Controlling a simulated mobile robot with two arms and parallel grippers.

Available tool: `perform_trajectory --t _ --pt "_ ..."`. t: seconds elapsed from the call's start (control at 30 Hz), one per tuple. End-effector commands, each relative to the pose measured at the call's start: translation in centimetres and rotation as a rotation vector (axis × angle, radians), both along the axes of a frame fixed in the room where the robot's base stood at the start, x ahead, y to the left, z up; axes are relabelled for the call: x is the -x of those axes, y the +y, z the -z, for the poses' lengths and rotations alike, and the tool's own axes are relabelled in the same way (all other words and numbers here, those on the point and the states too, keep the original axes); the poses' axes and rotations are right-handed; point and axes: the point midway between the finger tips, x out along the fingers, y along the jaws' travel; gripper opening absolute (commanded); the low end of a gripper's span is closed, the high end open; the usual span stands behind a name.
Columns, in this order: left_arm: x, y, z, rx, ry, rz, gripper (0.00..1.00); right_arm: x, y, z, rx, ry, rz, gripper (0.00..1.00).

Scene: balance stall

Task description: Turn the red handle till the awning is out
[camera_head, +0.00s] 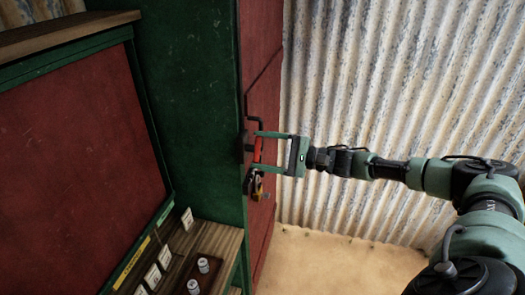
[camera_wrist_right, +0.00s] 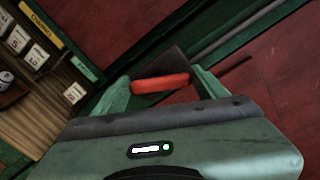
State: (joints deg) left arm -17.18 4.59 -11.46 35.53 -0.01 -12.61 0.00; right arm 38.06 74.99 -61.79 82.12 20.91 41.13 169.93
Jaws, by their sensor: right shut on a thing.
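The red handle (camera_head: 258,149) is on a dark crank at the edge of the stall's side, in the middle of the head view. My right gripper (camera_head: 262,150) reaches in from the right and is shut on the red handle. In the right wrist view the red handle (camera_wrist_right: 160,83) lies across between the two fingers of my right gripper (camera_wrist_right: 162,86). The crank's dark rod bends above the handle in the head view. The awning cannot be made out in either view. My left gripper does not show.
A green stall post (camera_head: 190,110) and a red panel (camera_head: 75,150) stand left of the handle. A padlock (camera_head: 257,187) hangs just below it. A wooden shelf with price cards (camera_head: 165,256) and small weights (camera_head: 203,265) is lower left. A corrugated wall (camera_head: 400,80) stands behind; sandy ground is open below.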

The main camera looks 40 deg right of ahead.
Motion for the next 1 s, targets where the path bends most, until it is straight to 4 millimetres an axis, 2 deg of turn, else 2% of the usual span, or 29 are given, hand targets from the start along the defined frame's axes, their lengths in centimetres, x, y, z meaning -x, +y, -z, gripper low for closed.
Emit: perform_trajectory --t 0.67,0.7,0.73,0.77,1.0 --pt "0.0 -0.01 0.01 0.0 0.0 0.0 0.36 0.08 0.08 0.21 -0.043 0.042 -0.002 0.32" --pt "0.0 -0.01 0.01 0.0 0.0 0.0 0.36 0.08 0.08 0.21 -0.045 0.042 -0.001 0.84" --pt "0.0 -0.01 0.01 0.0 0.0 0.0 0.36 0.08 0.08 0.21 -0.044 0.041 -0.001 0.92" --pt "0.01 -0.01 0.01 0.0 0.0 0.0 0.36 0.07 0.07 0.19 -0.044 0.041 -0.001 0.95" --pt "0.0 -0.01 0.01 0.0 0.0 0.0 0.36 0.02 0.01 0.07 -0.042 0.037 0.0 0.95"
